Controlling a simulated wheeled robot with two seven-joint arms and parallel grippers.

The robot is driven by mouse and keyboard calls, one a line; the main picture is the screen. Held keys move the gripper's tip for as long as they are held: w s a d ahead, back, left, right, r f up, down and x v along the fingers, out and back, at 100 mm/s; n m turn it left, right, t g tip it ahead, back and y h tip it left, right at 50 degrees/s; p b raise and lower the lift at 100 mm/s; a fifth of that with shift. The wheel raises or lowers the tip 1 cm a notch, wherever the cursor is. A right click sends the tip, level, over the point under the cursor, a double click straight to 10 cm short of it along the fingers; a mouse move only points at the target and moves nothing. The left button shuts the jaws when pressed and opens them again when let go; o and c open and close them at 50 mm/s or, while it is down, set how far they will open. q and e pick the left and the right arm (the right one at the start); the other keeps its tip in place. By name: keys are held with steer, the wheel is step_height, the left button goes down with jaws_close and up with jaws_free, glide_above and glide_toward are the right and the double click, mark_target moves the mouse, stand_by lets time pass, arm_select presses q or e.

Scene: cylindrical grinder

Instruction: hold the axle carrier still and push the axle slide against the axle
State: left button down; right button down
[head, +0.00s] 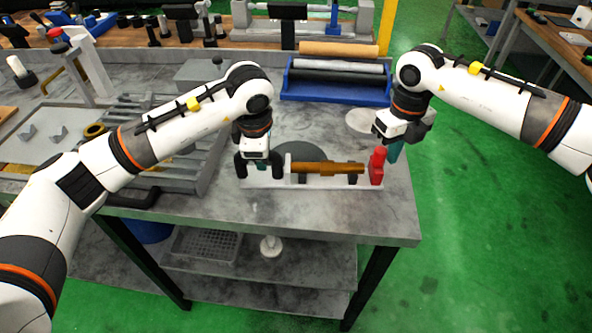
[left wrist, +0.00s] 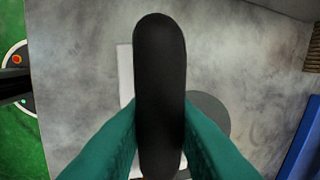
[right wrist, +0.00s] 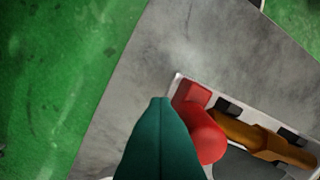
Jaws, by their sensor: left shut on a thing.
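The axle carrier is a long white base (head: 340,184) lying on the grey table, with black supports and a black handle (left wrist: 160,90) at its left end. My left gripper (head: 261,165) is shut on that handle, its teal fingers on both sides of it in the left wrist view. The orange-brown axle (head: 325,168) lies along the carrier on the supports. The red axle slide (head: 377,166) stands at the right end; the right wrist view shows it (right wrist: 205,135) close to the axle's end, contact unclear. My right gripper (head: 394,152) has its fingers together, empty, just right of the slide.
A blue tray (head: 335,95) with rollers stands behind. A grey slatted fixture (head: 180,170) is at the left. A pale disc (head: 365,122) and a dark round patch (head: 298,155) lie behind the carrier. The table front is clear; its right edge is close.

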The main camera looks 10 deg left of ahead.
steer(key=shift+s+a, duration=0.1)
steer(key=shift+a, duration=0.8)
steer(key=shift+d, duration=1.3)
step_height(320, 180, up, 8)
arm_select(q)
steer(key=c, duration=1.1)
jaws_free()
steer(key=shift+c, duration=0.2)
steer(key=shift+r, duration=0.1)
step_height(320, 180, up, 12)
steer(key=s, duration=0.2)
steer(key=shift+s+f, duration=0.15)
steer(key=shift+f, duration=0.05)
